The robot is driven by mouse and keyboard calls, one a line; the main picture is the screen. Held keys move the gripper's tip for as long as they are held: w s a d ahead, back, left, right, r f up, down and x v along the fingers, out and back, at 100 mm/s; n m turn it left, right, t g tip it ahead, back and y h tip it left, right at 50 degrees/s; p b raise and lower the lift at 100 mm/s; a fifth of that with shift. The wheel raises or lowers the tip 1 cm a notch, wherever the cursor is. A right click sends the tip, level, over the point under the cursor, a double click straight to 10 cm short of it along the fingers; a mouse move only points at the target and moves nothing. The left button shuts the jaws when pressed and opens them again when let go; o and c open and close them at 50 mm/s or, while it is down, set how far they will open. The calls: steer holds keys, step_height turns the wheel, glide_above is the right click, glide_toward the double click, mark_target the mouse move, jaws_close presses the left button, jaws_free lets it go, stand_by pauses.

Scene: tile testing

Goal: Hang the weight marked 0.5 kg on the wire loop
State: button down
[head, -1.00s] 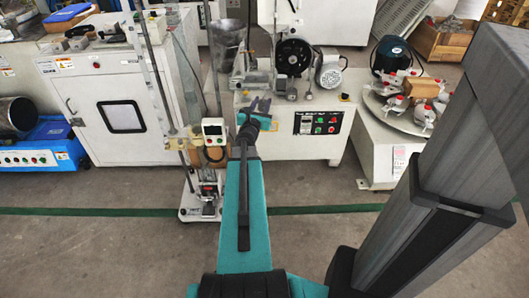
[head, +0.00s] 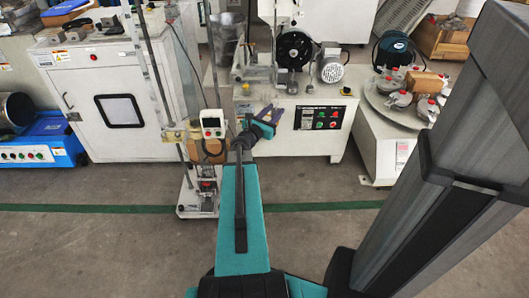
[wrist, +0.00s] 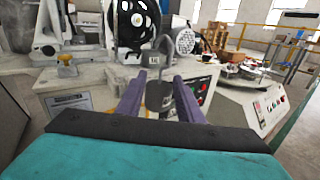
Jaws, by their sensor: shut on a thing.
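My gripper (wrist: 160,92) has two purple fingers, shut on a dark grey weight (wrist: 159,101) between them. In the head view my gripper (head: 264,120) is in front of the white machine, just right of the stand with the display; the weight is hard to make out there. I cannot pick out the wire loop in either view.
The upright stand with a small display (head: 212,128) is close to the left of my gripper. The white machine (head: 290,135) with a dark wheel is behind it. A round table (head: 385,112) bearing red-and-white items is to the right.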

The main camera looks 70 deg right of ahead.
steer(key=w+a+f+b, duration=0.1)
steer(key=f+b, duration=0.3)
steer(key=f, duration=0.4)
steer(key=w+a+f+g+b, duration=0.1)
steer(key=a+f+b, duration=0.2)
steer(key=f+b, duration=0.2)
step_height(320, 180, down, 3)
steer(key=shift+w+f+m, duration=0.15)
steer(key=shift+w+m, duration=0.15)
steer(key=shift+w, duration=0.05)
steer(key=shift+w+d, duration=0.15)
steer(key=shift+d, duration=0.05)
steer(key=w+d+f+p, duration=0.2)
steer(key=w+d+p, duration=0.1)
steer(key=d, duration=0.4)
steer(key=shift+d+f, duration=0.25)
steer(key=shift+d, duration=0.15)
stand_by(1.3)
steer(key=shift+a+f+b, duration=0.1)
steer(key=shift+f+b, duration=0.55)
steer(key=shift+b, duration=0.2)
stand_by(1.2)
steer(key=c, duration=1.2)
jaws_free()
steer(key=shift+o, duration=0.2)
steer(key=shift+r, duration=0.1)
